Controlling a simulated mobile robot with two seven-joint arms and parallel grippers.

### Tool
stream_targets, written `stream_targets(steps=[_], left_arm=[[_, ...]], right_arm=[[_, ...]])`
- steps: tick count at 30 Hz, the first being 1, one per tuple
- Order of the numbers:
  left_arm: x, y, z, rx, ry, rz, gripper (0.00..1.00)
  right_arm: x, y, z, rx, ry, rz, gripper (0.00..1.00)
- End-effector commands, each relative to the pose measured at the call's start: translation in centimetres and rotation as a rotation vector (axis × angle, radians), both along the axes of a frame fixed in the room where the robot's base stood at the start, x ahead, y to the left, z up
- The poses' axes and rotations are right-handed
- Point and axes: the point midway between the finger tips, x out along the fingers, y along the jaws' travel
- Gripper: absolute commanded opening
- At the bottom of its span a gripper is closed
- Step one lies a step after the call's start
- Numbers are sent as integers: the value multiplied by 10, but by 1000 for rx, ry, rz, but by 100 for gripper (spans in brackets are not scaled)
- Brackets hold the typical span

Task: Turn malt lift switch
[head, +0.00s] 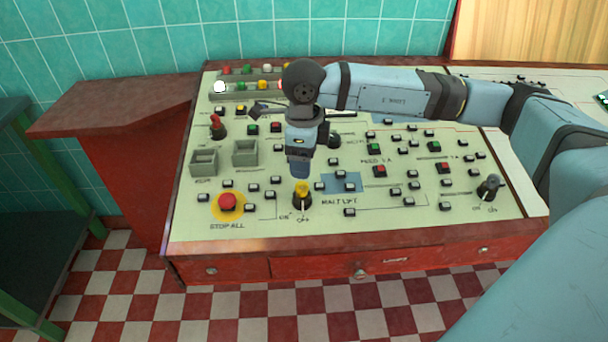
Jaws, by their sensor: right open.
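My left gripper is out of view.
A red STOP ALL button (228,201) on a yellow disc sits left of the switch. Several small push buttons cover the panel. Red drawers (315,267) run below.

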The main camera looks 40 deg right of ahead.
Motion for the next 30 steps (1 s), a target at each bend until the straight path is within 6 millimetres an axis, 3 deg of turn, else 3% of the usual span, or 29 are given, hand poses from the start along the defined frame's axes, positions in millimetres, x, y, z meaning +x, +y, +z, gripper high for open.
stream_targets(steps=[3, 9, 30], left_arm=[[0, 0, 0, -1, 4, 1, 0], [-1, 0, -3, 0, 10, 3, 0], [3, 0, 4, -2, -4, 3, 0]], right_arm=[[0, 0, 20, 0, -1, 0, 67], [0, 0, 35, -1, -1, 0, 67], [0, 0, 36, -1, 1, 0, 67]])
